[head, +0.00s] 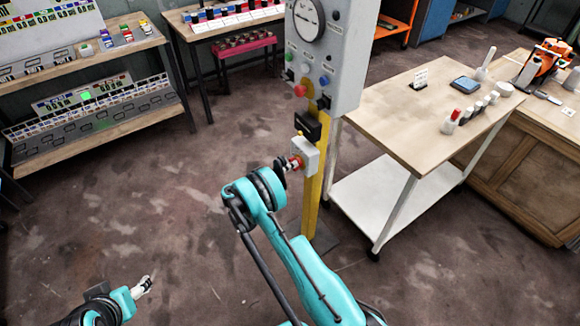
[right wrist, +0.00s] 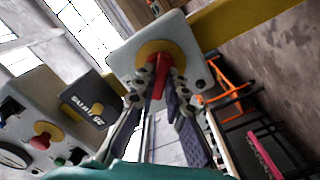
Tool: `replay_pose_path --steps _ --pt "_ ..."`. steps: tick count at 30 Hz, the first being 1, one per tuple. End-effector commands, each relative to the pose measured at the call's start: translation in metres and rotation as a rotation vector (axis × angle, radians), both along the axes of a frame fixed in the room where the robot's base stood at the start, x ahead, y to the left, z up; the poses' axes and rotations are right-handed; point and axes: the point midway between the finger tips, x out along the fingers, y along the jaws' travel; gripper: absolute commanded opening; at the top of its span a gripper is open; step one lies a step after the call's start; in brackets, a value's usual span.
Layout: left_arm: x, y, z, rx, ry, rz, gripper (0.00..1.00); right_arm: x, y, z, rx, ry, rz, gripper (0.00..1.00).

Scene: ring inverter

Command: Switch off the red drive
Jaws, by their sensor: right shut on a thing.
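The red switch handle (right wrist: 159,78) sits on a round yellow plate (right wrist: 148,50) on the face of a light grey box. In the head view this box (head: 308,154) is fixed to the yellow post, low on it. My right gripper (right wrist: 160,70) is shut on the red handle, one finger on each side. In the head view my right gripper (head: 292,163) is at the box's left face and partly covers the handle. My left gripper (head: 144,286) is low at the left, away from everything; its finger gap is too small to read.
Above the box, a grey panel (head: 345,65) has a gauge and several buttons, with a black plate (head: 308,124) below it. A wooden-topped cart (head: 385,105) stands close right of the post. Shelves stand at the left. The floor between is clear.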

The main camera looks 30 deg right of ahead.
Motion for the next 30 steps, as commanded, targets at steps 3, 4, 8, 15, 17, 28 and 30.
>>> replay_pose_path --steps 3,4,8,15,17,28,30 --pt "0.0 0.0 0.0 0.0 0.0 0.0 0.61 0.0005 0.0002 -0.0006 -0.008 0.106 0.001 0.0" --pt "0.0 0.0 0.0 0.0 0.0 0.0 0.61 0.0005 0.0002 -0.0007 -0.01 0.135 0.001 0.0" --pt "0.0 0.0 0.0 0.0 0.0 0.0 0.61 0.0007 0.0004 -0.0011 -0.019 0.258 0.001 0.0" --pt "0.0 0.0 0.0 0.0 0.0 0.0 0.61 0.0011 0.0004 -0.0018 -0.036 0.473 0.001 0.0" --pt "0.0 0.0 0.0 0.0 0.0 0.0 0.61 0.0011 0.0004 -0.0019 -0.04 0.518 0.001 0.0" --pt "0.0 0.0 0.0 0.0 0.0 0.0 0.61 0.0012 0.0005 -0.0028 -0.056 0.721 0.001 0.0" --pt "0.0 0.0 0.0 0.0 0.0 0.0 0.61 0.0012 0.0005 -0.0028 -0.058 0.742 0.001 0.0"
